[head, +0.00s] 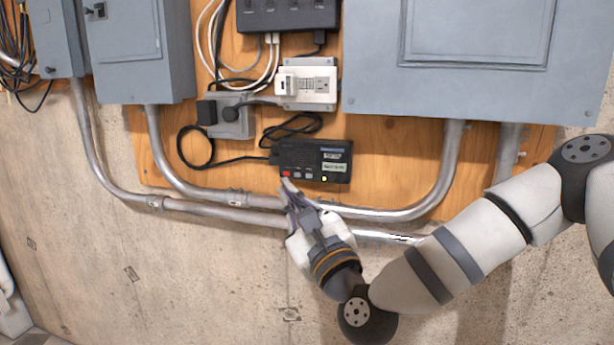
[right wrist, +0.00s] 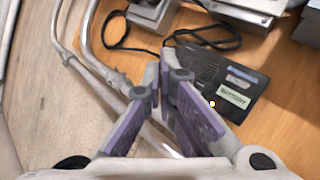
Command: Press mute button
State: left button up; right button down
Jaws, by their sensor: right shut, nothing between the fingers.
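A small black alarm box (head: 313,160) is mounted on the wooden board, with a red button (head: 286,174), other small buttons and a lit yellow light (head: 324,178) along its lower edge. Which button is the mute one cannot be read. My right gripper (head: 286,184) is shut and empty, its tips just below the red button; whether they touch the box is unclear. In the right wrist view the box (right wrist: 222,72) lies beyond the shut fingers (right wrist: 160,75), which hide its lower left part. My left gripper is not in view.
Metal conduits (head: 225,197) run just below the box, close to my right gripper. A black cable (head: 225,162) loops left of the box. Outlets (head: 308,85) and grey electrical panels (head: 475,60) sit above. The concrete wall below is clear.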

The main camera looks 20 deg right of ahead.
aim_at(309, 176)
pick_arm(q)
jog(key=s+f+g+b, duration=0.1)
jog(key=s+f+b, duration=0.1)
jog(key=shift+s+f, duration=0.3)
pick_arm(e)
jog(key=w+d, duration=0.5)
jog(key=w, duration=0.2)
jog(key=shift+w, duration=0.15)
jog(key=shift+w+f, duration=0.1)
dwell(1.0)
jog(key=shift+w+d, duration=0.2)
jog(key=shift+w, duration=0.05)
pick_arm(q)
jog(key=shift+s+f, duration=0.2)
